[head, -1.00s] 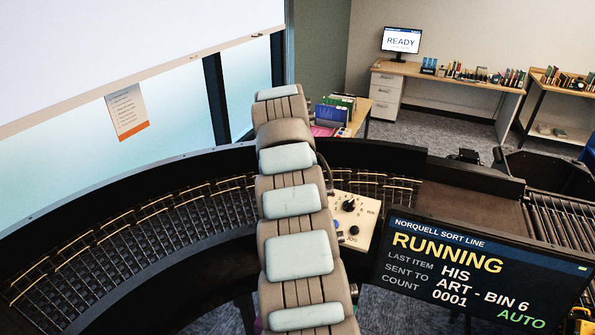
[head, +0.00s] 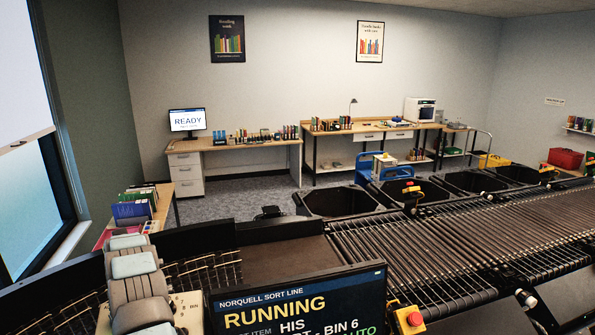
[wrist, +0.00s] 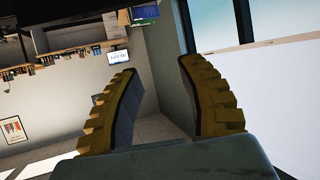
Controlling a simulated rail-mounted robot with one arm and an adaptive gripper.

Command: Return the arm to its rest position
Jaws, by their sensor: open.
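My gripper (wrist: 160,105) shows in the wrist view as two yellow ridged fingers with dark inner pads. They stand apart with nothing between them. The wrist view is turned over, with the room's shelves at the top left and a white panel at the right. In the head view my arm rises at the lower left, in front of the curved conveyor; the gripper itself does not show there.
The sort line screen (head: 295,305) reads RUNNING at the bottom. A book cart (head: 170,208) stands behind my arm.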

